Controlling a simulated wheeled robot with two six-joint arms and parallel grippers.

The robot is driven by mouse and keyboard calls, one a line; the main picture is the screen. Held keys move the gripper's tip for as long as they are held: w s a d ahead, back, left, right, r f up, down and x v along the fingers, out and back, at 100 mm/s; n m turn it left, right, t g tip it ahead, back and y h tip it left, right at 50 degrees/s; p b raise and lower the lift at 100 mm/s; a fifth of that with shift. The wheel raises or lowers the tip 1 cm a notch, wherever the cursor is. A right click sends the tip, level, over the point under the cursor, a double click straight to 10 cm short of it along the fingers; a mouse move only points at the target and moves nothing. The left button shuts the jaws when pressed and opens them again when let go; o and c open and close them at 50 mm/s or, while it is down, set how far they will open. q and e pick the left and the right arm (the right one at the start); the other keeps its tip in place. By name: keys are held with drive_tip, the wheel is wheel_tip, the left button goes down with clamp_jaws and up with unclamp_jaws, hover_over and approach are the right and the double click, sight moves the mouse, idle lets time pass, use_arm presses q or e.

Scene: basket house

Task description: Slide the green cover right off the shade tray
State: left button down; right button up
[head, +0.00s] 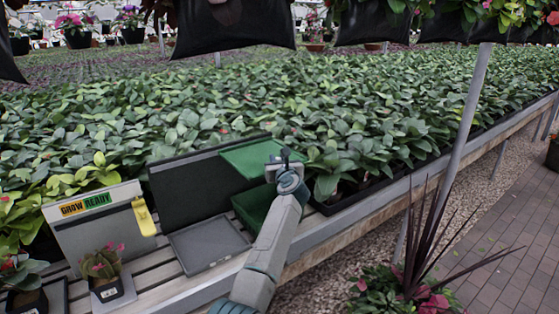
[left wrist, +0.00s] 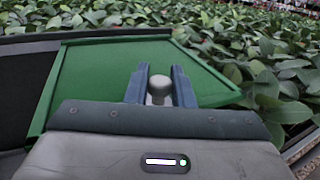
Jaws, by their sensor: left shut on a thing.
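The green cover (head: 246,158) is a flat panel with a raised rim, at the right end of a long black tray-like piece (head: 190,190), which I take for the shade tray. In the left wrist view the cover (left wrist: 85,75) fills the middle, with a dark surface to its left. My left gripper (head: 284,160) is over the cover's right part. Its fingers (left wrist: 159,85) are shut on the cover's grey round knob (left wrist: 158,88). How much the cover still overlaps the tray is hard to tell. My right gripper is not in view.
A dark green box (head: 248,208) sits below the cover, partly behind my arm. A grey shallow tray (head: 208,245), a sign board (head: 95,235) with a yellow tag (head: 144,217) and a potted plant (head: 104,272) stand on the slatted bench. Dense leafy plants (head: 220,105) border the back.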

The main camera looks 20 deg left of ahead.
use_arm(q)
drive_tip(key=shift+s, duration=0.1)
drive_tip(key=c, duration=1.4)
unclamp_jaws()
drive_tip(key=shift+o, duration=0.3)
drive_tip(key=shift+s+d, duration=0.15)
drive_tip(key=shift+s, duration=0.05)
drive_tip(key=b+v, duration=0.1)
drive_tip(key=v, duration=0.9)
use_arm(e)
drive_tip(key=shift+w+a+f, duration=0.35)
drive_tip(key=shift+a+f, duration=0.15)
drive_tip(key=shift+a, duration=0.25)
use_arm(q)
drive_tip(key=shift+s, duration=0.1)
